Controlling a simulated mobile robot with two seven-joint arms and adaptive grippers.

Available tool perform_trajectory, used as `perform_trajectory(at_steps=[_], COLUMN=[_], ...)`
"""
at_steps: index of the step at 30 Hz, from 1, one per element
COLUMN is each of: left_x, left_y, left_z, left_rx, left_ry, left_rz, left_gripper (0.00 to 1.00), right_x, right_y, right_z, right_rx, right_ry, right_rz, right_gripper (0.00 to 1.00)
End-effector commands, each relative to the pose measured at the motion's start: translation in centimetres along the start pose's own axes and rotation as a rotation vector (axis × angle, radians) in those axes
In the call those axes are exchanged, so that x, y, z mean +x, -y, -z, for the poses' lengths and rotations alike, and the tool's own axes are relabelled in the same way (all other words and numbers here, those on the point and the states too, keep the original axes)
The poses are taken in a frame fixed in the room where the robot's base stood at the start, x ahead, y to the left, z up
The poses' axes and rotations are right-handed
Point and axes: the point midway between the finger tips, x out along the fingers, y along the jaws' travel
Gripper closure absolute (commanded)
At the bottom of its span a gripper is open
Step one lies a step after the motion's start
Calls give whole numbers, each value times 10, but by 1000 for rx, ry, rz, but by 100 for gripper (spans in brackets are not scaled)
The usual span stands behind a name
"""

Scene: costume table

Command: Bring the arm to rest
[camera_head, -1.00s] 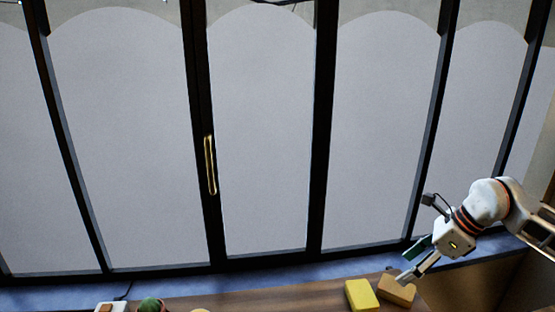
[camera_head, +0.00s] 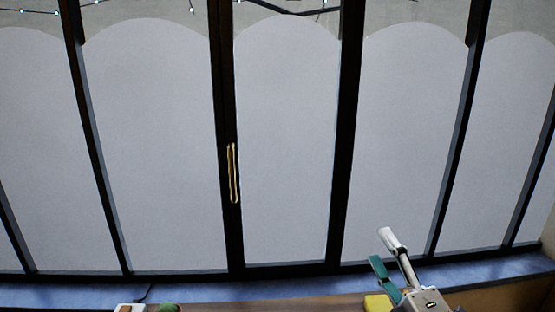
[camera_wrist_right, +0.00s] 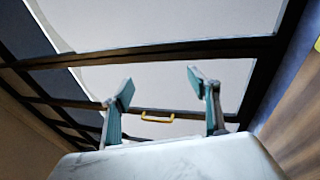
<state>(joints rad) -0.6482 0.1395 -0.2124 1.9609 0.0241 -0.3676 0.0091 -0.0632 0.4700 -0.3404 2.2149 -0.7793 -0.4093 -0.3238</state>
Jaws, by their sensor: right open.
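My right gripper (camera_head: 383,250) is at the lower right of the head view, in front of the window panels and above the table's far edge. Its two fingers point up and stand apart, with nothing between them. The right wrist view shows the same gripper (camera_wrist_right: 160,82) open and empty, with the glazed panels behind it. Most of my right arm is below the head view's edge. My left gripper is in neither view.
A wooden table (camera_head: 270,303) shows only as a strip at the bottom. On it are a yellow block (camera_head: 377,303), a green round thing (camera_head: 169,308) and a white object (camera_head: 130,307), all cut off. A door with a brass handle (camera_head: 234,173) stands behind.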

Motion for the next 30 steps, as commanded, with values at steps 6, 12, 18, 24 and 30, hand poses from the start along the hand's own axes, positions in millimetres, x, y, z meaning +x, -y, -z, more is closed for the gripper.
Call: perform_trajectory(at_steps=[6,12,18,24,30], left_x=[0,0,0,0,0], left_y=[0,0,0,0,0], left_z=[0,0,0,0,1], left_rx=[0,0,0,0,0], left_ry=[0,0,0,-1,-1], left_rz=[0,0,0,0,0], left_gripper=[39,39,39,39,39], right_x=[-83,-172,-232,-282,-313], right_y=[83,142,168,183,197], right_z=[-62,-81,-82,-77,-66], right_rx=[310,471,540,583,628], right_ry=[401,663,803,905,954], right_rz=[306,557,712,835,919], right_gripper=[39,39,39,39,39])
